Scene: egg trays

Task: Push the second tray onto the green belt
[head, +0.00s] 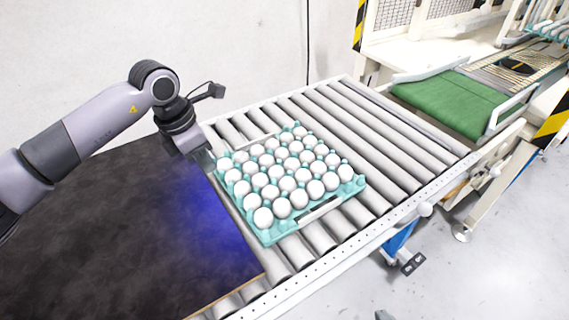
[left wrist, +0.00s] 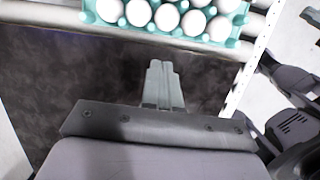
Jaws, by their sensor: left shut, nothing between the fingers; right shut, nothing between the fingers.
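A teal tray (head: 322,209) full of white eggs lies on the grey roller conveyor, near its left side. My left gripper (head: 206,163) is shut and empty, low beside the tray's left edge. In the left wrist view my closed fingers (left wrist: 160,72) point toward the tray (left wrist: 238,18), with a strip of dark surface showing between. I cannot tell from the head view whether they touch it. The green belt (head: 450,103) lies beyond the rollers at the upper right and its visible part is bare. My right gripper is not clearly seen.
The roller conveyor (head: 385,130) is clear between the tray and the belt. Its metal side rail (head: 350,255) runs along the near side. A dark flat surface (head: 120,225) lies to the left. Machine frames with yellow-black stripes (head: 553,122) stand beside the belt.

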